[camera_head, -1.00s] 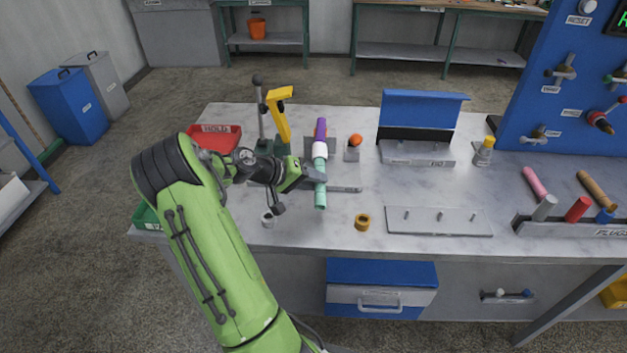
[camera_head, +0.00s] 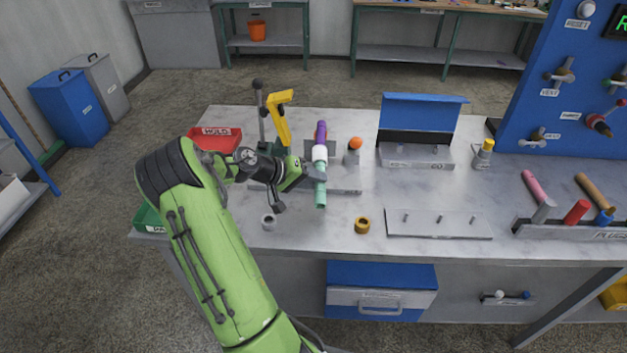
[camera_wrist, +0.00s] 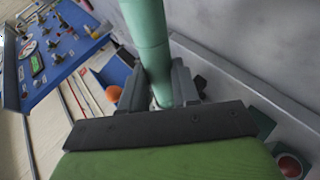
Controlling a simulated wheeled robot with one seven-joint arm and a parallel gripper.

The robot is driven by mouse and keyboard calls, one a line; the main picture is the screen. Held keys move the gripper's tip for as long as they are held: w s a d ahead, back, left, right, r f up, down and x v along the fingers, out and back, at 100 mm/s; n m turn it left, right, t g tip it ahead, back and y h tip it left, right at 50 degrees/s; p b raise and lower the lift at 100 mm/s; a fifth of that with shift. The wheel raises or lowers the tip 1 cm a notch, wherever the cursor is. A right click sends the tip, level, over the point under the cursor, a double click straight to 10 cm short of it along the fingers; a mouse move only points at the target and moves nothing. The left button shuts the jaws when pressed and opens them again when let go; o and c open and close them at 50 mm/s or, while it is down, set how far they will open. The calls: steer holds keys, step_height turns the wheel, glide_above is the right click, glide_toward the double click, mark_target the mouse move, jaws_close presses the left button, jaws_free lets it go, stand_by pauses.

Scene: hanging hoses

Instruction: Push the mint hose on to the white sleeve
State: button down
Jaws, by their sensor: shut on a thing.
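The mint hose (camera_head: 320,196) points toward the front of the bench, with its far end meeting the white sleeve (camera_head: 320,153). A purple piece (camera_head: 321,132) lies beyond the sleeve in the same line. My gripper (camera_head: 318,176) is shut on the mint hose, just on the near side of the sleeve. In the wrist view the hose (camera_wrist: 148,32) passes between both fingers (camera_wrist: 158,88). The sleeve cannot be made out in the wrist view, and I cannot tell how far the hose reaches over it.
A yellow clamp-like handle (camera_head: 280,115) stands left of the sleeve, near the red tray (camera_head: 217,139). An orange ball (camera_head: 355,143) on a block is close on the right. A brass ring (camera_head: 362,226) and a grey ring (camera_head: 268,221) lie in front. A pegged plate (camera_head: 438,224) is at right.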

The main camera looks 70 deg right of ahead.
steer(key=shift+w+d+r, duration=0.1)
steer(key=shift+d+r, duration=0.05)
steer(key=shift+d, duration=0.1)
steer(key=c, duration=0.8)
jaws_free()
steer(key=shift+d, duration=0.1)
steer(key=shift+o, duration=0.2)
steer(key=p+v, duration=0.3)
steer(key=v, duration=1.2)
steer(key=shift+w+a+p, duration=0.15)
steer(key=shift+a+p, duration=0.2)
steer(key=shift+p, duration=0.05)
steer(key=shift+r, duration=0.1)
